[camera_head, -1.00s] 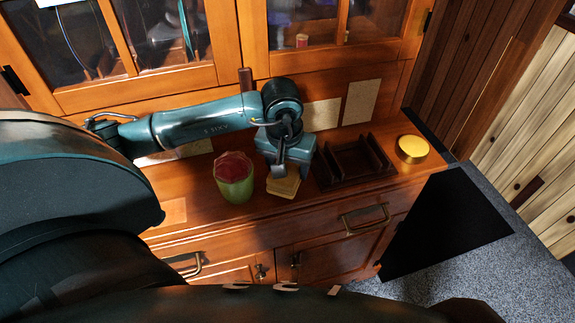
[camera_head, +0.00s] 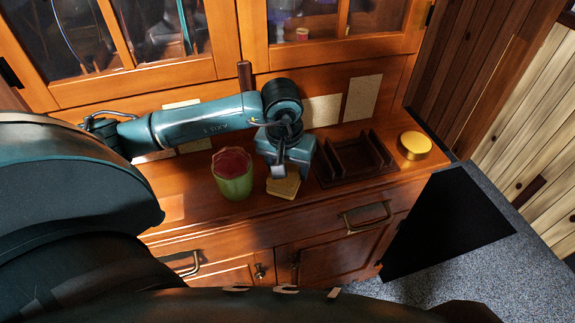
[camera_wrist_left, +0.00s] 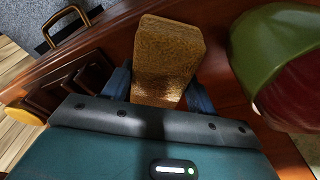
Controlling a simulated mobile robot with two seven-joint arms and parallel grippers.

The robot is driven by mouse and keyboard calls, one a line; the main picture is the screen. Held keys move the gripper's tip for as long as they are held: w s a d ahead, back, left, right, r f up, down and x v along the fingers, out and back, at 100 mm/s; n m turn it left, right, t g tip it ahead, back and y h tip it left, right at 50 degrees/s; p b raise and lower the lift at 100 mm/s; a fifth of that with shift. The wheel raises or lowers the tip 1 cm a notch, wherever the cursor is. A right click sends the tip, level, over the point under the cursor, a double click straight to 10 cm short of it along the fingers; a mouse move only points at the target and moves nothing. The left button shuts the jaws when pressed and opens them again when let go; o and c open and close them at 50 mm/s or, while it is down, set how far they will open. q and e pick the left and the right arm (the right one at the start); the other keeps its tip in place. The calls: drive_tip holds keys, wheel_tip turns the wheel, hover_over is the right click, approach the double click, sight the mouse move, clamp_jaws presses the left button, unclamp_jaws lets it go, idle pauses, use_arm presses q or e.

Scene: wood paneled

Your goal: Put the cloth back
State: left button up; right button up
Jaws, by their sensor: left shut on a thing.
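The cloth (camera_head: 284,189) is a tan, block-like folded piece at the front of the wooden counter. In the left wrist view the cloth (camera_wrist_left: 166,62) sticks out between the two fingers. My left gripper (camera_head: 280,178) is shut on it from above, low over the counter. I cannot tell whether the cloth touches the counter. In the left wrist view the gripper's body (camera_wrist_left: 160,128) hides the cloth's near end. My right gripper is not in view.
A green pot with a red inside (camera_head: 234,182) stands close left of the gripper. A dark wooden divided tray (camera_head: 352,178) is just right of it, then a yellow round tin (camera_head: 414,146). Glass-door cabinets (camera_head: 165,85) rise behind. The counter's front edge is close.

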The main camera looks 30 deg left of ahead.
use_arm(q)
drive_tip(key=shift+f, duration=0.15)
drive_tip(key=o, duration=1.1)
drive_tip(key=shift+c, duration=0.2)
drive_tip(key=shift+o, duration=0.6)
drive_tip(key=shift+o, duration=1.1)
wheel_tip(320, 180, up, 13)
drive_tip(key=s, duration=0.2)
drive_tip(key=shift+d, duration=0.25)
